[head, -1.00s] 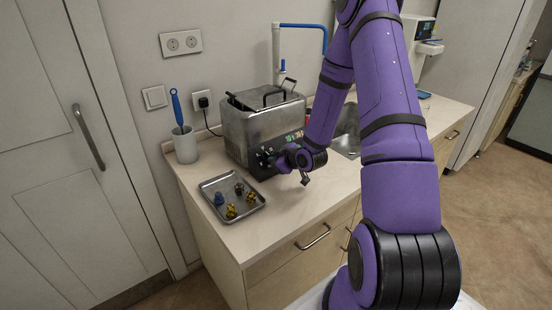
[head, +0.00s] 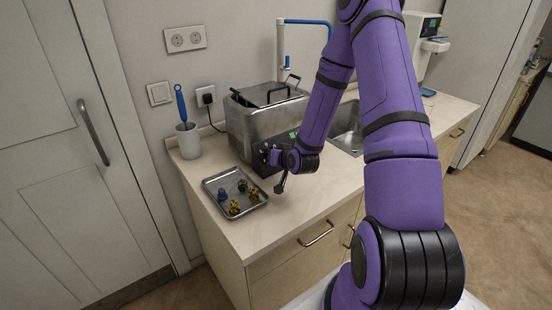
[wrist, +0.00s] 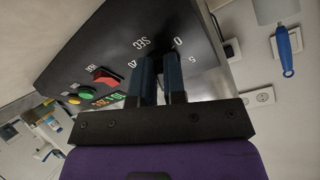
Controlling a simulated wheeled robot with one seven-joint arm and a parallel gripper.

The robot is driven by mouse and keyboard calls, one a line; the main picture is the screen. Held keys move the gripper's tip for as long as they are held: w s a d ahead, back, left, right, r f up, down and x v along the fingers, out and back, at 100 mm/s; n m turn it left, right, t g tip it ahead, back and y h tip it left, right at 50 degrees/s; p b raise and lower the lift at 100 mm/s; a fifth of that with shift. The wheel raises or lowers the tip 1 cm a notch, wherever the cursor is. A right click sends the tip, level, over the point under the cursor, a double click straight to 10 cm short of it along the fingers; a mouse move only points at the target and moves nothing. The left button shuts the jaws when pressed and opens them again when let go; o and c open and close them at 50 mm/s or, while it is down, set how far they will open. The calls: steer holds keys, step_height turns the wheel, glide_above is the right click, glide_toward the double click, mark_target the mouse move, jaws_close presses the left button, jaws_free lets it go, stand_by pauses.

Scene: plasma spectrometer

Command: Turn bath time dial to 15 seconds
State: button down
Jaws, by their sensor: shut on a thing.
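The bath is a steel box (head: 250,119) with a black sloped control panel, standing on the counter. In the wrist view the black panel (wrist: 100,55) carries white marks 0, 5, 20 and SEC around the dial. The dial itself is hidden behind my fingers, so its pointer cannot be read. My gripper (wrist: 163,62) is shut on the dial, its two dark blue fingers close together against the panel. In the head view my gripper (head: 265,155) is at the left part of the panel front, with its tips hard to see.
The panel also has a red switch (wrist: 104,77), a green button (wrist: 87,91) and a lit display (wrist: 110,99). A metal tray (head: 238,209) with several small coloured items lies close below my gripper. A cup with a blue-handled brush (head: 187,141) stands at left; a sink (head: 347,130) lies right.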

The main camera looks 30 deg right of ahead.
steer(key=m, duration=0.5)
steer(key=a+m+g+h, duration=0.1)
steer(key=m, duration=0.1)
steer(key=shift+w+r, duration=0.2)
steer(key=shift+r, duration=0.05)
steer(key=shift+m, duration=0.3)
steer(key=c, duration=1.2)
jaws_free()
steer(key=shift+r, duration=0.15)
